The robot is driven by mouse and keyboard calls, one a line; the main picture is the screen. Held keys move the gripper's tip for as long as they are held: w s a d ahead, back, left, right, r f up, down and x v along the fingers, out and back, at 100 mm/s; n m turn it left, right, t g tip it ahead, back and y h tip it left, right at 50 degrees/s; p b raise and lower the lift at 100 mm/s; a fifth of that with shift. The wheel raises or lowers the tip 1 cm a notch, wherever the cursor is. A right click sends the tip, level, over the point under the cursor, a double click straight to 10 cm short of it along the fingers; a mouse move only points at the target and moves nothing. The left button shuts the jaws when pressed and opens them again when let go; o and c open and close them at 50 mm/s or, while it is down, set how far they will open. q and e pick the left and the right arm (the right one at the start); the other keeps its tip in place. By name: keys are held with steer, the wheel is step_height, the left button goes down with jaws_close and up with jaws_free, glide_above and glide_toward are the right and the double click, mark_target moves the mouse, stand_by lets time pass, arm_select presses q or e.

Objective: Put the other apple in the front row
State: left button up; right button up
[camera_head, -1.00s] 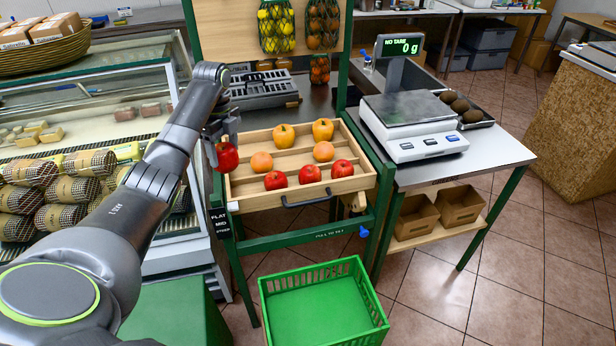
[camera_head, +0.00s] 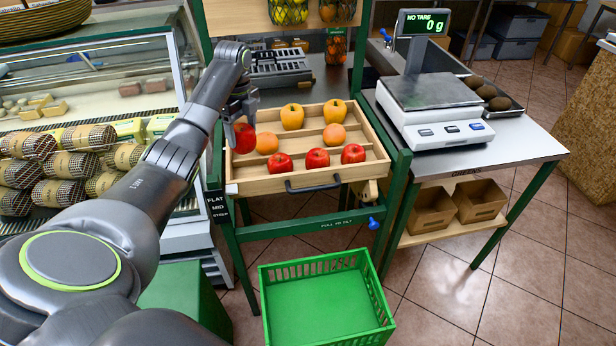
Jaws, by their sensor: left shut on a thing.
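My left gripper (camera_head: 243,112) points down and is shut on a red apple (camera_head: 244,138). The held apple is at the left side of the slatted wooden tray (camera_head: 258,186), left of an orange; I cannot tell how high above the tray it is. The front row, nearest the handle, holds three red apples: a left one (camera_head: 280,163), a middle one (camera_head: 317,158) and a right one (camera_head: 353,154). The middle row has two oranges, at left (camera_head: 267,143) and right (camera_head: 334,134). The back row has two yellow peppers (camera_head: 292,117). My right gripper is out of view.
A green crate (camera_head: 327,267) stands empty on the floor before the stand. A weighing scale (camera_head: 432,112) reading 0 g is on the table to the right. A glass display counter (camera_head: 85,80) is at left. Green posts flank the tray.

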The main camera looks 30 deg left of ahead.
mark_target(245, 151)
arm_select(q)
steer(key=shift+f+b, duration=0.45)
steer(key=shift+f, duration=0.4)
steer(key=f, duration=0.1)
steer(key=f+b, duration=0.1)
steer(key=shift+s+f, duration=0.2)
steer(key=shift+f, duration=0.15)
step_height(245, 151, down, 2)
steer(key=shift+w+f+p, duration=0.1)
steer(key=shift+f+p, duration=0.15)
steer(key=shift+p, duration=0.05)
step_height(245, 151, down, 4)
steer(key=shift+f, duration=0.25)
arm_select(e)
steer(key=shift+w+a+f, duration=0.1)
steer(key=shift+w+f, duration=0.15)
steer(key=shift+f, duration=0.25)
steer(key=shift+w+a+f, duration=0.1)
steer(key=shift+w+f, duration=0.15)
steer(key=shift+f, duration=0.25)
arm_select(q)
steer(key=shift+f, duration=0.1)
steer(key=o, duration=0.8)
